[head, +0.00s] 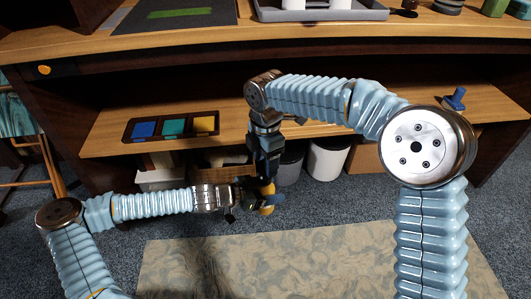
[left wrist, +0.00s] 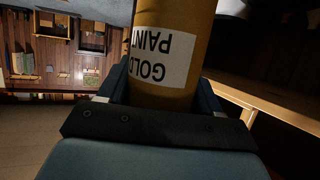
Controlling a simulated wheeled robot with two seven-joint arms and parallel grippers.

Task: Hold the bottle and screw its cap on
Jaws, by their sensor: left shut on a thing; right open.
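The bottle (left wrist: 172,20) is gold-brown with a white label reading "GOLD PAINT" upside down in the left wrist view. My left gripper (left wrist: 160,98) is shut on it, one finger on each side. In the head view the bottle (head: 267,209) is a small yellow shape in front of the shelf, above the floor. My left gripper (head: 252,193) reaches it from the left. My right gripper (head: 266,178) points down from directly above the bottle and is open. Its fingers overlap the bottle's upper part in the head view. The cap cannot be made out there.
A wooden desk (head: 130,45) with a lower shelf (head: 100,140) stands behind. The shelf holds a tray with blue, teal and yellow squares (head: 172,128) and a blue object (head: 455,98). Bins (head: 327,158) stand beneath. A patterned rug (head: 200,262) lies in front.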

